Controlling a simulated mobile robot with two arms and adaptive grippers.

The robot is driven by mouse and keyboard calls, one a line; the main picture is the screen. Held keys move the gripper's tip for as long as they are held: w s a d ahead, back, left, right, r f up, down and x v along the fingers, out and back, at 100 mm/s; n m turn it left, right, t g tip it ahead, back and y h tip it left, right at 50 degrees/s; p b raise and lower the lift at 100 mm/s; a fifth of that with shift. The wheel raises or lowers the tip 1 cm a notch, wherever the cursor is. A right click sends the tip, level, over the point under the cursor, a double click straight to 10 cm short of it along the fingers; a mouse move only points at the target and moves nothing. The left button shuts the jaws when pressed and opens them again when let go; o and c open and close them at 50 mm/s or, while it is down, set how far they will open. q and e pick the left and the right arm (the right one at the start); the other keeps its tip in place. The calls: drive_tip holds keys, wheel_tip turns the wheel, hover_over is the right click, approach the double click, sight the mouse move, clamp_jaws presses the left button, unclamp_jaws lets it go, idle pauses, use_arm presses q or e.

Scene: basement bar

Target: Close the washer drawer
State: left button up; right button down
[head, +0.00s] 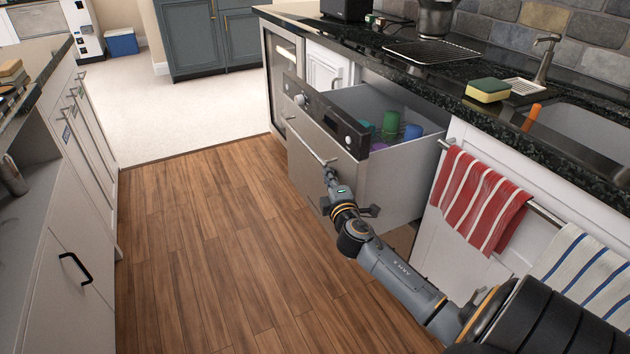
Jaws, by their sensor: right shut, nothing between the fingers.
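The washer drawer (386,186) is pulled out from the counter on the right. Its grey metal front (305,165) has a dark control strip with knobs along the top and a bar handle (308,144) below it. Several colored cups (390,126) stand inside the drawer. My right gripper (329,172) is shut and empty. It is at the drawer front, by the right end of the handle; whether it touches cannot be told. My left gripper is not in view.
A dark stone countertop (395,62) runs above the drawer, with a sponge (488,91) and a sink (580,128). A red striped towel (478,202) hangs right of the drawer. White cabinets (75,215) stand on the left. The wooden floor (205,245) between is clear.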

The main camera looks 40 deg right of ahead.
drive_tip(key=s+d, duration=0.1)
drive_tip(key=d, duration=0.4)
drive_tip(key=s+d+b, duration=0.1)
drive_tip(key=d, duration=0.4)
drive_tip(key=s+d, duration=0.1)
drive_tip(key=d, duration=0.4)
drive_tip(key=shift+s+d, duration=0.25)
drive_tip(key=shift+s, duration=0.1)
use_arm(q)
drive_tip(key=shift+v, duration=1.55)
use_arm(e)
drive_tip(key=shift+s+d, duration=0.2)
drive_tip(key=shift+d, duration=0.7)
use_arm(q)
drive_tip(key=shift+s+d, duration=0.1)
